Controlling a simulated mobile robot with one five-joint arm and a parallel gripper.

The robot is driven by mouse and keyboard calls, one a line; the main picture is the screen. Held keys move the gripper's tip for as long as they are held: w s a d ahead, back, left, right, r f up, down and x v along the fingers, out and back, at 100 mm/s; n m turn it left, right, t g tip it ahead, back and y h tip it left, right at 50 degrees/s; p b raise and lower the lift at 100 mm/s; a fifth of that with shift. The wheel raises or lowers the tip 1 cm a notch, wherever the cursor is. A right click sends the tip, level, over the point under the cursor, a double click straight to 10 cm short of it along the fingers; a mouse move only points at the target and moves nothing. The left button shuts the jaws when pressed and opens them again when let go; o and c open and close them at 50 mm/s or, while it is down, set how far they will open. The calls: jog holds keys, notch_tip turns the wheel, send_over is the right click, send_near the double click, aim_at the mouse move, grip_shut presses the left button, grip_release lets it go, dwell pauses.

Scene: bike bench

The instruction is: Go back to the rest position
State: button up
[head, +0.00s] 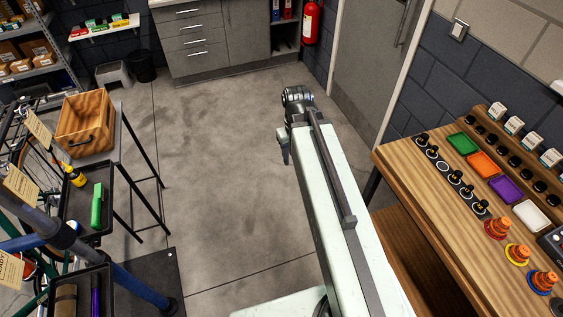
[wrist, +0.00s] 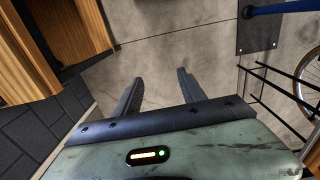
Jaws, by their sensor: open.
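My gripper shows in the wrist view (wrist: 160,92) with its two dark fingers apart and only bare floor between them. In the head view my pale arm reaches forward over the open floor, and my gripper (head: 285,150) hangs down at its far end, between the bench on the right and the black stand on the left. It touches nothing that I can see. The fingertips are too small in the head view to tell apart.
At right a wooden bench (head: 400,168) holds coloured trays, black knobs and ring stacks. At left a black stand carries a wooden crate (head: 85,125), a yellow bottle (head: 74,175) and a green-handled item (head: 97,206). Grey drawers (head: 190,40) stand behind. The floor (head: 220,170) between is clear.

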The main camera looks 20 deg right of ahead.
jog(key=s+a, duration=0.1)
jog(key=a, duration=0.6)
jog(key=shift+m, duration=0.4)
notch_tip(320, 180, down, 6)
jog(key=b, duration=0.6)
jog(key=shift+d, duration=0.15)
jog(key=shift+c, duration=1.3)
